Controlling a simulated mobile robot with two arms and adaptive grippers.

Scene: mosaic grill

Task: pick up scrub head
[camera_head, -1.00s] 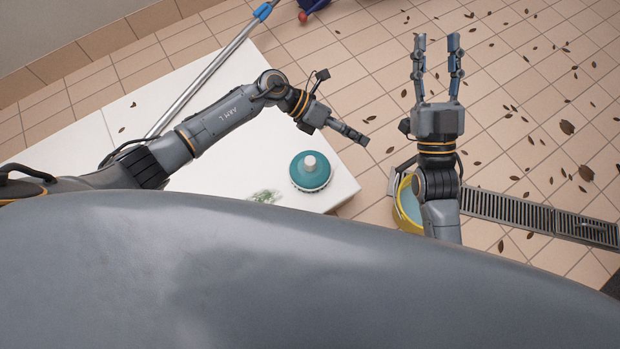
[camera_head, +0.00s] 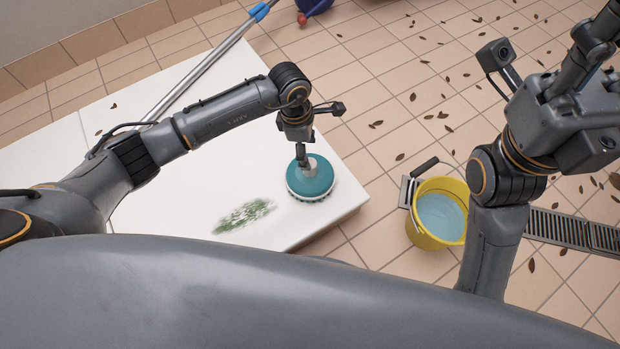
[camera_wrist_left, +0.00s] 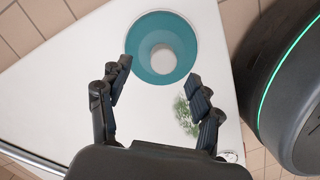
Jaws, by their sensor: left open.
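The white knob shows clear of both fingers there.
A green smear (camera_head: 244,216) marks the white table (camera_head: 180,205). A metal pole (camera_head: 205,75) with a blue collar lies along the table's far side. A yellow bucket (camera_head: 425,238) of bluish water stands on the tiled floor, near a drain grate (camera_head: 572,231). Leaves are scattered around.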

